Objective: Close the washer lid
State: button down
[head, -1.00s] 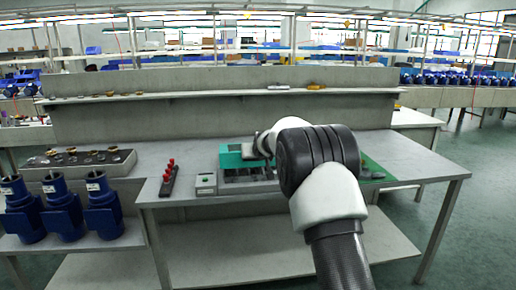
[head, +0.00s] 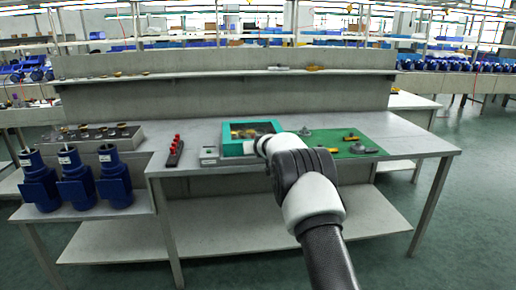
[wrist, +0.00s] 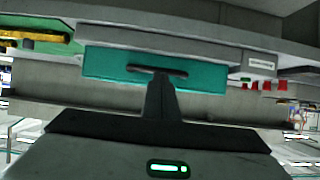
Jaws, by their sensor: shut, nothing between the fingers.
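The washer lid (head: 232,125) is a teal frame around a clear window. In the head view it looks lowered over the washer, with brownish parts visible through it; whether it sits fully flush I cannot tell. In the wrist view, its teal panel (wrist: 208,76) carries a dark bar handle (wrist: 143,70). My gripper (wrist: 159,82) is shut and empty, its tips in front of or against the handle; contact is unclear. In the head view my arm hides the gripper and the lid's right front corner. The washer's small control box (head: 208,156) stands at its left.
A rack of red-topped parts (head: 175,152) stands left of the washer. A green mat (head: 345,139) with several small parts lies right of it. Blue pumps (head: 113,180) stand on a lower left bench. A back shelf (head: 220,73) runs behind the table.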

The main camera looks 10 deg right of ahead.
jog(key=shift+s+f+g, duration=0.15)
jog(key=shift+s+f, duration=0.05)
jog(key=shift+f, duration=0.6)
jog(key=shift+s+f+g, duration=0.15)
jog(key=shift+f, duration=0.65)
notch_tip(320, 180, up, 6)
jog(key=p, duration=0.1)
jog(key=s+f, duration=0.4)
jog(key=s, duration=0.4)
jog(key=s+r+g, duration=0.1)
jog(key=s+r, duration=0.7)
jog(key=s, duration=0.3)
jog(key=s+r+g, duration=0.1)
jog(key=s+r, duration=0.6)
jog(key=s, duration=0.4)
jog(key=s+f+g, duration=0.3)
jog(key=s+g, duration=0.1)
jog(key=s, duration=3)
notch_tip(320, 180, up, 25)
jog(key=p, duration=2.5)
jog(key=shift+w+d, duration=0.25)
jog(key=shift+w, duration=0.05)
